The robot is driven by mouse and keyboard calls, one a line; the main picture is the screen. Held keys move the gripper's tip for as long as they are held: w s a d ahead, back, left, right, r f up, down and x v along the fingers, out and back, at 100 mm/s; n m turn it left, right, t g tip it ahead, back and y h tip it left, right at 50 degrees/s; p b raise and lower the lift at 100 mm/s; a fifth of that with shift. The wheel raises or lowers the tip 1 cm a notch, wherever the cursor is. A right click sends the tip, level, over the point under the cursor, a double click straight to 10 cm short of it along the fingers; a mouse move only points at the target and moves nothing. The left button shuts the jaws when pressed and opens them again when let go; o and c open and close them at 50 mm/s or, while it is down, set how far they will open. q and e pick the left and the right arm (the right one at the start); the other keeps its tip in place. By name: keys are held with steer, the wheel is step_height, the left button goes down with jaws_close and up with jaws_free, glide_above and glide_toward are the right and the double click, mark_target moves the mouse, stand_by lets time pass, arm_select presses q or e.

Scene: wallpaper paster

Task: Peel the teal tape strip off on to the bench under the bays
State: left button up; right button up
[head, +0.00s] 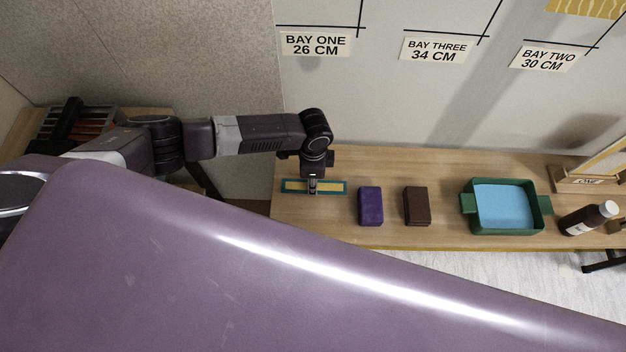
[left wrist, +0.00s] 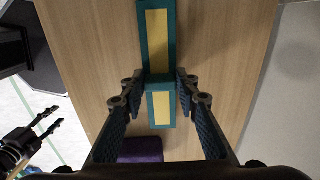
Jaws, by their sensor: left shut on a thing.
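The teal tape strip (head: 329,187) is long and flat, with a pale yellow middle and a teal border. It is at the left end of the bench (head: 400,165), below the Bay One label. It also shows in the left wrist view (left wrist: 142,40), running up and down. My left gripper (head: 313,186) reaches down over its middle. Its fingers are shut on the teal band across the strip in the left wrist view. Whether the strip lies flat or is slightly raised, I cannot tell. My right gripper (left wrist: 58,116) shows at the left of the left wrist view, fingers apart and empty.
To the right on the bench are a purple block (head: 371,206), a brown block (head: 417,206), a green tray (head: 545,205) with blue inside and a dark bottle (head: 588,219). Bay labels are on the wall behind. A purple surface fills the front of the head view.

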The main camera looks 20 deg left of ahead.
arm_select(q)
steer(key=shift+f+b, duration=0.5)
steer(key=shift+f, duration=0.25)
steer(key=o, duration=1.2)
steer(key=shift+r, duration=0.1)
step_height(320, 180, up, 12)
